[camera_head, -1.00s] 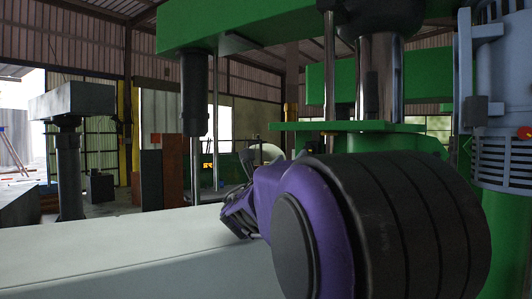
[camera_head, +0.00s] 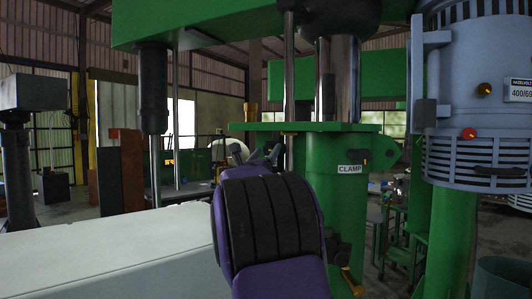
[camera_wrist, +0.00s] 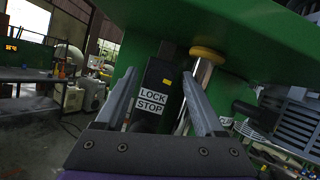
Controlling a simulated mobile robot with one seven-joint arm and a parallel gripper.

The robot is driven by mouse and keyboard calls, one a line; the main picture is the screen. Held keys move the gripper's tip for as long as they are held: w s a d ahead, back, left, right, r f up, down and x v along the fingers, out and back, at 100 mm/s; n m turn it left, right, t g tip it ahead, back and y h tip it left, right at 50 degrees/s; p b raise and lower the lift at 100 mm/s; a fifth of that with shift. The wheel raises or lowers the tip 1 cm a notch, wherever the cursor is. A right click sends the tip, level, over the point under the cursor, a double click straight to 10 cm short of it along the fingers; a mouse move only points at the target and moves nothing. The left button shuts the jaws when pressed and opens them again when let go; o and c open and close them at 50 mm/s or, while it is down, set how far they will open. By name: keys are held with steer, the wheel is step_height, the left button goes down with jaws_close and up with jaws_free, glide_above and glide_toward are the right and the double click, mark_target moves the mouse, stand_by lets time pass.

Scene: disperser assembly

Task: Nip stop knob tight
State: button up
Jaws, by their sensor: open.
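In the wrist view, my gripper (camera_wrist: 159,75) is open, its two grey fingers wide apart with nothing held. Beyond and between the fingers is a black block (camera_wrist: 157,120) labelled LOCK and STOP, with a small yellow mark on it. A shiny rod with a gold collar (camera_wrist: 207,53) stands just right of the block, near the right finger. I cannot make out a stop knob for certain. In the head view my purple and black wrist hides most of the gripper and the block, in front of the green machine body (camera_head: 340,215).
The green column carries a CLAMP label (camera_head: 349,169) with a dark knob beside it. A grey motor housing (camera_head: 470,60) with red and yellow knobs stands at the right. A pale flat surface (camera_head: 110,255) lies at the lower left. A green plate (camera_wrist: 240,45) overhangs the fingers.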

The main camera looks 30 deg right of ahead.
steer(key=shift+c, duration=0.2)
jaws_close()
steer(key=shift+a+f+m+b, duration=0.1)
steer(key=shift+m+b, duration=0.35)
steer(key=shift+m, duration=0.05)
steer(key=shift+m+g+h, duration=0.3)
steer(key=shift+m, duration=0.1)
steer(key=m+g+h+b, duration=0.1)
steer(key=m+b, duration=0.1)
steer(key=m, duration=0.1)
steer(key=shift+w+m+g, duration=0.1)
steer(key=shift+m+g, duration=0.2)
steer(key=m+g, duration=0.1)
steer(key=m, duration=0.1)
steer(key=m+g+h, duration=0.1)
steer(key=m, duration=0.1)
steer(key=shift+a+m+g, duration=0.1)
steer(key=shift+m+g, duration=0.2)
steer(key=shift+m, duration=0.1)
steer(key=shift+w+r+m+g, duration=0.15)
steer(key=shift+m+g, duration=0.35)
steer(key=shift+m, duration=0.5)
steer(key=shift+s+r+m+g, duration=0.1)
steer(key=shift+m+g, duration=0.4)
steer(key=shift+m, duration=0.8)
